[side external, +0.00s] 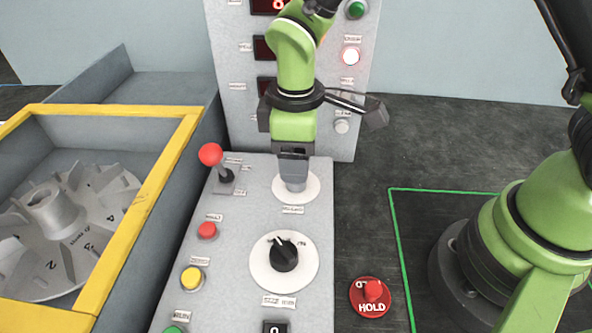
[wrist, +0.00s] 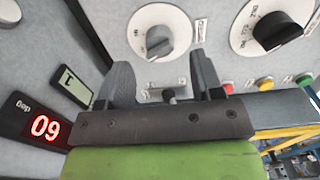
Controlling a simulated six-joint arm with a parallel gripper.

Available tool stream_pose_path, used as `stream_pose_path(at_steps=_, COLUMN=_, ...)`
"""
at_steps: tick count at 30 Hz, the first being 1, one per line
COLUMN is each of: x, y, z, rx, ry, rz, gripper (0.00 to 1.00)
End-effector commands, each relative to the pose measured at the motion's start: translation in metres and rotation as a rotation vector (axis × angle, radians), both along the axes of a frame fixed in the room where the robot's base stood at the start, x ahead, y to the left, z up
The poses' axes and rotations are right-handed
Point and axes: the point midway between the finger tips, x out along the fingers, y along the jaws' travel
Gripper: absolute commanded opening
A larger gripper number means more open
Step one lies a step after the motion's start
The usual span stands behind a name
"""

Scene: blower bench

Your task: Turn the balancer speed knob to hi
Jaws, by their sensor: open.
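The grey knob (side external: 294,178) sits on a round white dial on the sloping console, with a small label below it. In the wrist view the grey knob (wrist: 158,42) has tiny markings around it that I cannot read surely. A black knob (side external: 285,257) on a larger white dial is nearer the camera; it also shows in the wrist view (wrist: 279,28). The labels are too small to tell which is the balancer speed knob. My gripper (side external: 293,154) is at the grey knob, partly overlapping it in the side view. Its fingers (wrist: 165,78) are apart and empty, with the knob beyond their tips.
A red-ball lever (side external: 211,155) stands left of the grey knob. Red (side external: 207,230) and yellow (side external: 192,278) buttons line the console's left side. A red HOLD button (side external: 371,296) is on the right. A yellow-edged bin (side external: 185,145) with a finned wheel (side external: 60,225) stands at left.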

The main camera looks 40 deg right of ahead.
Motion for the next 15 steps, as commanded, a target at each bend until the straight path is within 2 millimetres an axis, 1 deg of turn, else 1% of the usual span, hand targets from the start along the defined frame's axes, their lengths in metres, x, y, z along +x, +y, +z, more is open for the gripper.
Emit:
stream_pose_path(at_steps=1, x=-0.001, y=0.0, z=-0.01, rx=-0.001, ry=0.006, rz=0.0, gripper=0.6)
stream_pose_path(at_steps=3, x=-0.001, y=-0.001, z=-0.021, rx=-0.002, ry=0.005, rz=-0.002, gripper=0.6)
stream_pose_path(at_steps=6, x=0.0, y=0.0, z=-0.032, rx=-0.001, ry=0.003, rz=-0.001, gripper=0.6)
stream_pose_path(at_steps=10, x=0.0, y=0.0, z=-0.04, rx=0.001, ry=0.001, rz=-0.002, gripper=0.6)
stream_pose_path(at_steps=15, x=0.0, y=0.0, z=-0.041, rx=0.001, ry=-0.001, rz=-0.003, gripper=0.6)
